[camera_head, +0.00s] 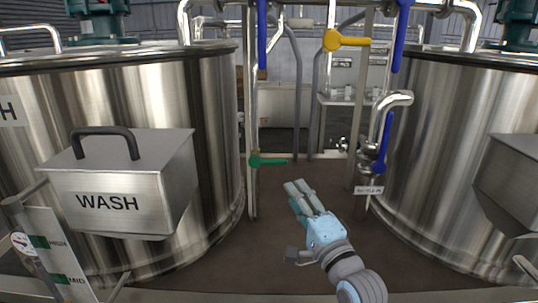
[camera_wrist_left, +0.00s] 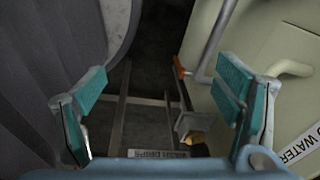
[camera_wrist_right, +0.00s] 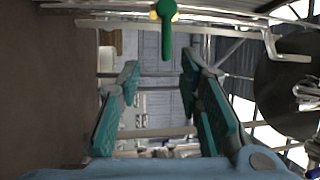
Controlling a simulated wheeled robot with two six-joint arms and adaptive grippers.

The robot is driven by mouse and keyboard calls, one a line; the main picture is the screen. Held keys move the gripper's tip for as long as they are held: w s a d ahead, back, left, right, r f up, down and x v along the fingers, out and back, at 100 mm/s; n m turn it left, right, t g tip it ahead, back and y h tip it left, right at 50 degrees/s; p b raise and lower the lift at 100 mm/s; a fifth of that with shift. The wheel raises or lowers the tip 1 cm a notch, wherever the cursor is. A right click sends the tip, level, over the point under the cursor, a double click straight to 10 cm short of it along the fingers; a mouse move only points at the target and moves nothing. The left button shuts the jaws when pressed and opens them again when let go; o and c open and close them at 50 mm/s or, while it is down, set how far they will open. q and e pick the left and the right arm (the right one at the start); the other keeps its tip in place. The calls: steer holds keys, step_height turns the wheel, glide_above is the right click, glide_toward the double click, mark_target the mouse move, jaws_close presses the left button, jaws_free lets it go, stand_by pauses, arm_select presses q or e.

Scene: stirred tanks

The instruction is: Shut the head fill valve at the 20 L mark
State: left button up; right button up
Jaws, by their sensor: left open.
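A green lever valve (camera_head: 270,161) sits low on a vertical pipe in the middle of the head view, its lever pointing right. It also shows at the top of the right wrist view (camera_wrist_right: 167,32). My right gripper (camera_head: 303,190) is below and right of it, fingers apart and empty, not touching it. A yellow lever (camera_head: 350,41) lies horizontal higher up. Blue levers (camera_head: 262,35), (camera_head: 401,38), (camera_head: 384,137) hang vertical or steep. I cannot tell which is the head fill valve, and no 20 L mark is readable. My left gripper (camera_wrist_left: 165,108) is open and empty.
Large steel tanks (camera_head: 215,120), (camera_head: 430,130) stand left and right. A WASH box (camera_head: 120,200) juts from the left tank, beside a HIGH/MID plate (camera_head: 50,240). The left wrist view shows an orange handle (camera_wrist_left: 180,66) and a WASH DRIPS label (camera_wrist_left: 160,154). Floor between tanks is clear.

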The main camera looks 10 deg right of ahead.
mark_target(275, 161)
steer(key=x, duration=1.2)
steer(key=shift+r+b, duration=0.35)
steer(key=shift+r, duration=0.05)
steer(key=shift+w+r, duration=0.2)
steer(key=shift+w, duration=0.25)
arm_select(q)
steer(key=shift+s+f, duration=0.3)
steer(key=shift+s, duration=0.2)
arm_select(e)
steer(key=shift+s+r, duration=0.1)
steer(key=shift+s, duration=0.05)
jaws_close()
arm_select(q)
steer(key=shift+s, duration=0.1)
